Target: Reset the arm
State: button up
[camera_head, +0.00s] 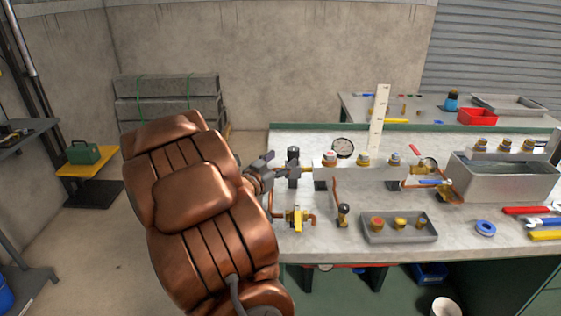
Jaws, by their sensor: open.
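My copper-brown arm (190,190) fills the left foreground, raised in front of the bench. My gripper (272,166) shows as a small dark grey shape at the arm's right side. It is open, and I see nothing held in it. In the picture its fingers lie just left of a black-knobbed valve (293,158) at the left end of a metal manifold (350,177). I cannot tell whether they touch the valve. The wrist is partly hidden behind the arm.
The bench (335,245) carries a gauge (343,147), a grey tray (400,235) of brass fittings, a metal tank (505,180), blue tape (485,228) and coloured-handled tools (535,222). A second table (430,112) stands behind. Floor (100,250) is clear at left, beside a yellow stand (85,162).

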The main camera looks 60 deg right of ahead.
jog(key=shift+w, duration=0.1)
dwell(0.5)
jog(key=w+a+f+n+t+y+p, duration=0.1)
jog(key=w+a+n+t+y, duration=0.2)
jog(key=w+a, duration=0.4)
jog(key=w+a+f+n+t+y+p, duration=0.1)
jog(key=w+a+f+n+t+y, duration=0.25)
jog(key=w, duration=0.55)
jog(key=w+a+r+n+t+y+p, duration=0.1)
jog(key=w+a+n+t+y, duration=0.2)
jog(key=a, duration=0.8)
jog(key=w+a+r+n+t+y+p, duration=0.1)
jog(key=w+a+n+y, duration=0.3)
jog(key=a, duration=0.7)
jog(key=s+a+n+g+y+p, duration=0.25)
jog(key=s+a+g+y, duration=0.2)
jog(key=s+a, duration=0.9)
jog(key=s+a+r+n+g, duration=0.1)
jog(key=s+n+g, duration=0.1)
jog(key=s, duration=0.6)
jog(key=s+a+r+n+g, duration=0.2)
jog(key=s+g, duration=0.1)
jog(key=s, duration=0.6)
jog(key=shift+r+p, duration=0.15)
jog(key=shift+p, duration=0.2)
